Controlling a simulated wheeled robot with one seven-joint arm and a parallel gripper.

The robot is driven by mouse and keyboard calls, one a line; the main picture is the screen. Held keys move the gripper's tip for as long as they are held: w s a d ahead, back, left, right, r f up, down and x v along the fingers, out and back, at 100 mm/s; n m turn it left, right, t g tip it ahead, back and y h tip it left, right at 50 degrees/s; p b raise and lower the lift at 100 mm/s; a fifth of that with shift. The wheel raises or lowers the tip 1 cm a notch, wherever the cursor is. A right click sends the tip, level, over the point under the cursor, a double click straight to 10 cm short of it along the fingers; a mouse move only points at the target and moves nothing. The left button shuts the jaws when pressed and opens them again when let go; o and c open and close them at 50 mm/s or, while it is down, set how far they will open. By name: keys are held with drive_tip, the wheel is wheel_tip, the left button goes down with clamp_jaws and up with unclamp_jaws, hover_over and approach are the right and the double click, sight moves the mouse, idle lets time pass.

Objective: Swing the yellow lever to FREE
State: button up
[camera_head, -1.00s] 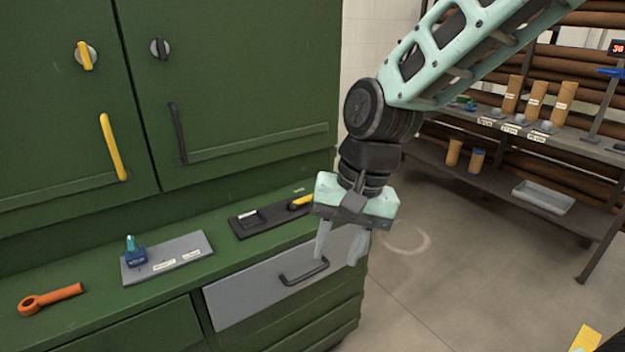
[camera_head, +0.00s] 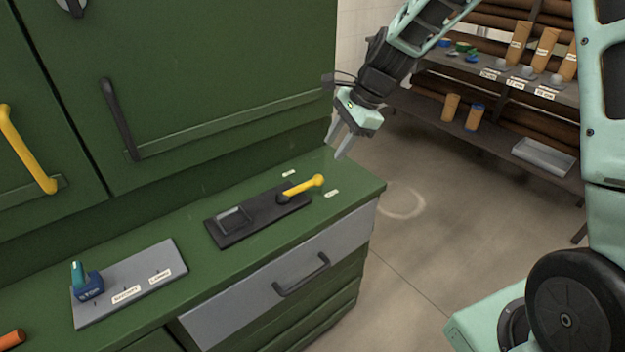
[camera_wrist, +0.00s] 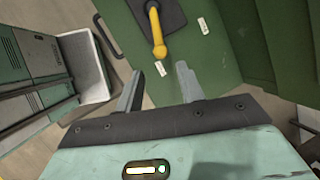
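The yellow lever (camera_head: 302,187) pivots on a black plate (camera_head: 240,236) on the green bench top. Its knob points right, between two small white labels, a back one (camera_head: 288,173) and a front one (camera_head: 332,194); their text is too small to read. In the wrist view the lever (camera_wrist: 157,38) extends from its dark plate toward my fingers, with one label (camera_wrist: 205,25) to its right and another (camera_wrist: 162,69) by its knob. My gripper (camera_head: 334,150) is open and empty, above and behind the knob, apart from it. Its fingers (camera_wrist: 160,70) straddle empty space just beyond the knob.
A grey plate (camera_head: 150,262) with a blue and teal switch (camera_head: 88,283) lies left on the bench. A grey drawer (camera_head: 245,300) with a dark handle is below. Green cabinet doors (camera_head: 200,70) rise behind. A rack with rolls (camera_head: 545,45) stands across open floor.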

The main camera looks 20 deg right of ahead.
sight(316, 176)
drive_tip(key=x, duration=1.3)
drive_tip(key=shift+s+p, duration=0.1)
drive_tip(key=shift+p, duration=0.2)
drive_tip(key=shift+c, duration=0.4)
clamp_jaws()
